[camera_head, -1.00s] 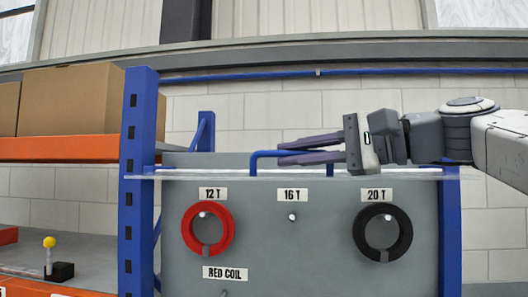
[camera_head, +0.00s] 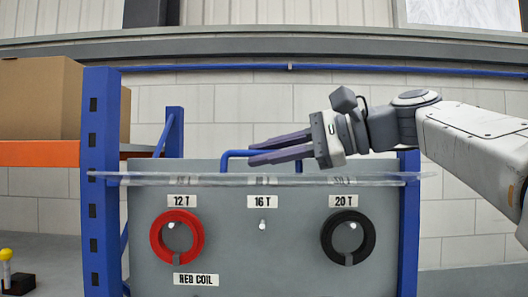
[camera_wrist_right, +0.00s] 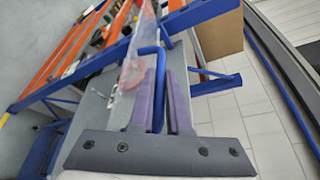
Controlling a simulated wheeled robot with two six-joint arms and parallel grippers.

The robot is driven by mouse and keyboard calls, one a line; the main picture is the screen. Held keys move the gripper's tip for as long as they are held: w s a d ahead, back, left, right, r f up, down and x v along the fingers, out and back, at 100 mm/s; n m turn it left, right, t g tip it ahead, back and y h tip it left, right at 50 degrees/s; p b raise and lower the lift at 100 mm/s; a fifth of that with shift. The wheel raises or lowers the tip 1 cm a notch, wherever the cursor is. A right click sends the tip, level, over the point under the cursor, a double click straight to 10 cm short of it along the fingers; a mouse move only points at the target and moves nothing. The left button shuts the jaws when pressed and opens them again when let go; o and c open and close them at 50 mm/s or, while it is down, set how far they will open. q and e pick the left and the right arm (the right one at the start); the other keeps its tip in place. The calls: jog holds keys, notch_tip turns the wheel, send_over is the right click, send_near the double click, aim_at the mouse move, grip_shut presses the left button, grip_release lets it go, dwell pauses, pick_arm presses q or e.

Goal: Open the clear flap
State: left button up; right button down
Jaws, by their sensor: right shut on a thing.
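The clear flap (camera_head: 280,180) shows nearly edge-on in the head view, as a thin see-through strip across the upper part of the grey board (camera_head: 220,230). Its blue bar handle (camera_head: 232,153) stands up above the strip. My right gripper (camera_head: 250,156) reaches in from the right, its purple fingers shut on the handle. In the right wrist view the blue handle (camera_wrist_right: 160,62) runs between the two fingers (camera_wrist_right: 160,85), and part of the clear flap (camera_wrist_right: 138,65) shows beside it. My left gripper is not in view.
A red coil (camera_head: 177,237) hangs under "12 T" and a black coil (camera_head: 348,238) under "20 T". The "16 T" peg (camera_head: 262,227) is bare. A blue upright (camera_head: 101,190) stands left of the board. A cardboard box (camera_head: 40,100) sits on the orange shelf.

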jog(key=c, duration=0.9)
grip_release()
jog(key=b+v, duration=0.2)
jog(key=v, duration=0.8)
jog(key=shift+d+r, duration=0.1)
jog(key=shift+d, duration=0.15)
